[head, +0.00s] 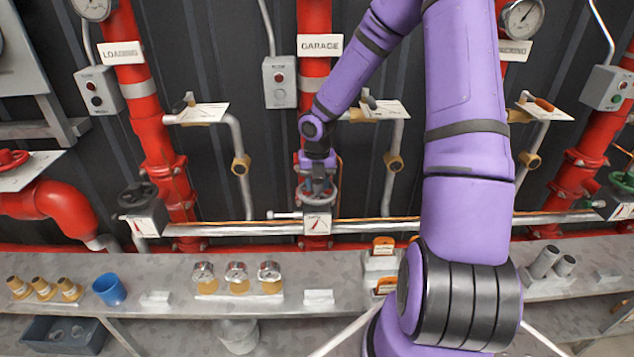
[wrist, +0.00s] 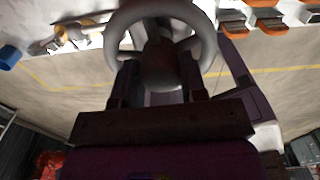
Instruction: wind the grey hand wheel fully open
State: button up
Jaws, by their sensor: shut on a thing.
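The grey hand wheel (head: 307,198) is on the middle red pipe, under the GARAGE sign (head: 320,45). My gripper (head: 318,178) is at the wheel from above, and my wrist partly hides it. In the wrist view the wheel's rim and spokes (wrist: 122,20) fill the top middle. My gripper (wrist: 158,78) has one finger on each side of the wheel's central part and is shut on it. A white indicator plate with a red mark (head: 317,223) sits just below the wheel; its lettering is too small to read.
A black hand wheel (head: 138,195) is to the left and a green one (head: 622,180) to the right. A horizontal silver pipe (head: 240,229) runs beside the wheel.

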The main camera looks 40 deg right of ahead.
jog(key=n, duration=0.4)
jog(key=shift+n, duration=0.3)
jog(key=shift+n, duration=0.8)
jog(key=n, duration=0.6)
jog(key=o, duration=1)
